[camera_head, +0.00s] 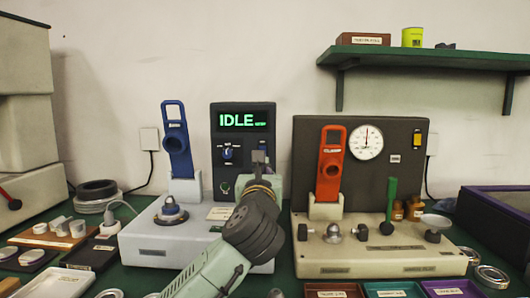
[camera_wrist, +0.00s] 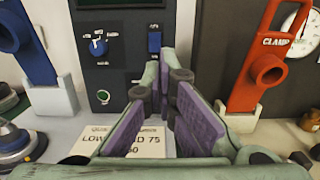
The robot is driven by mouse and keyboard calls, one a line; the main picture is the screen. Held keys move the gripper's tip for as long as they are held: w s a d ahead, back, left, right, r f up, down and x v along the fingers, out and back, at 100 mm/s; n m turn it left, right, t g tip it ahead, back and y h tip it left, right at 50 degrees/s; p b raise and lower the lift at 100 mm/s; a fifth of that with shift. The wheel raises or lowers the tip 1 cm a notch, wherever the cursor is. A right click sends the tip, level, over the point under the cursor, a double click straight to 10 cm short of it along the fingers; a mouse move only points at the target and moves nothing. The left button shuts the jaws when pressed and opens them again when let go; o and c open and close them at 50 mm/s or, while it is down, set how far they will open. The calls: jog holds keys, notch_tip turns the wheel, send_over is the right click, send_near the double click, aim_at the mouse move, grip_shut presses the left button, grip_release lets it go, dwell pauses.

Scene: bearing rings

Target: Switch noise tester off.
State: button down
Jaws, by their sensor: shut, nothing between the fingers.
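The noise tester's black panel (camera_head: 243,108) stands upright at the back centre, its lit display reading "IDLE" in green. In the wrist view the panel carries a blue selector knob (camera_wrist: 97,46), a round green button (camera_wrist: 103,96) and a blue rocker switch (camera_wrist: 154,42) at its right side. My gripper (camera_head: 259,158) reaches up in front of the panel's lower right part. In the wrist view my gripper (camera_wrist: 164,75) is shut and empty, its tips just below the rocker switch. I cannot tell whether they touch the panel.
A blue lever (camera_head: 176,140) stands left of the panel. An orange clamp lever (camera_head: 331,165) and a round gauge (camera_head: 366,142) stand on the right. A green shelf (camera_head: 430,58) hangs above. Trays and rings crowd the bench front.

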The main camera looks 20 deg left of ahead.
aim_at(266, 148)
jog(key=p+x, duration=0.2)
jog(key=x, duration=1)
jog(key=shift+w+p, duration=0.2)
jog(key=shift+p, duration=0.15)
jog(key=shift+a+r, duration=0.1)
